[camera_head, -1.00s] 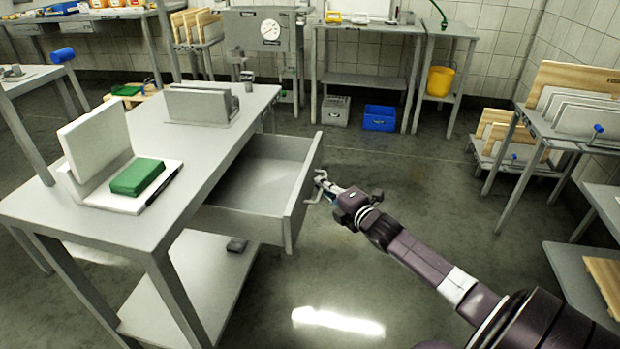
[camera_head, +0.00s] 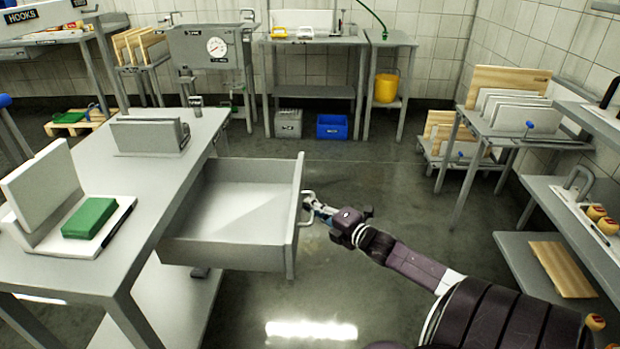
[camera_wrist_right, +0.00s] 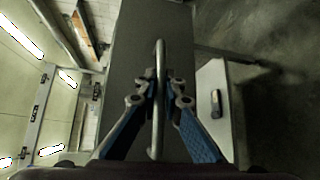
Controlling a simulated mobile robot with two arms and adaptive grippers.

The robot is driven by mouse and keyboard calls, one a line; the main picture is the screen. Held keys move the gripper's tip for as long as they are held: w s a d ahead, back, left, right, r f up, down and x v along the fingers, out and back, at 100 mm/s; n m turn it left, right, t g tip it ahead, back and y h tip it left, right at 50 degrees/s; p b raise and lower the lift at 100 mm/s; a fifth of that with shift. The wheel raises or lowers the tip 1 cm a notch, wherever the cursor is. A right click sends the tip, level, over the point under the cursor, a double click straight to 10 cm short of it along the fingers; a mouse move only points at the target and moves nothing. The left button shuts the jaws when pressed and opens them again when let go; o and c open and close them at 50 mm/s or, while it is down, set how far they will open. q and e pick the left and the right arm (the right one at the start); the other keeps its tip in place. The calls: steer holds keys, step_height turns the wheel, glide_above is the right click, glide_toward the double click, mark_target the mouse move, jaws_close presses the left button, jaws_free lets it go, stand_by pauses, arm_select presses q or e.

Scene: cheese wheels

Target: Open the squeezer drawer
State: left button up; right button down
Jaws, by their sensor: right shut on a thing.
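The grey metal drawer (camera_head: 232,228) stands pulled well out from under the grey table (camera_head: 172,177), and its inside looks empty. Its bar handle (camera_head: 306,208) is on the front panel, facing right. My right gripper (camera_head: 312,203) is at the handle, with its arm coming in from the lower right. In the right wrist view the handle (camera_wrist_right: 159,75) runs between the blue fingers of my right gripper (camera_wrist_right: 159,100), which are shut on it, with the drawer's front panel (camera_wrist_right: 134,50) behind. My left gripper is not in view.
On the table are a green block (camera_head: 90,217) on a white stand and a grey plate holder (camera_head: 148,135). Shelves with boards (camera_head: 510,80) stand at the right. A blue crate (camera_head: 332,126) and yellow bucket (camera_head: 386,87) are at the back. The floor between is clear.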

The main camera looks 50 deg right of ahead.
steer(key=c, duration=2.3)
jaws_free()
steer(key=shift+c, duration=0.2)
steer(key=s+a+r, duration=0.1)
steer(key=s, duration=1.1)
steer(key=shift+r, duration=0.3)
steer(key=shift+a+f, duration=0.1)
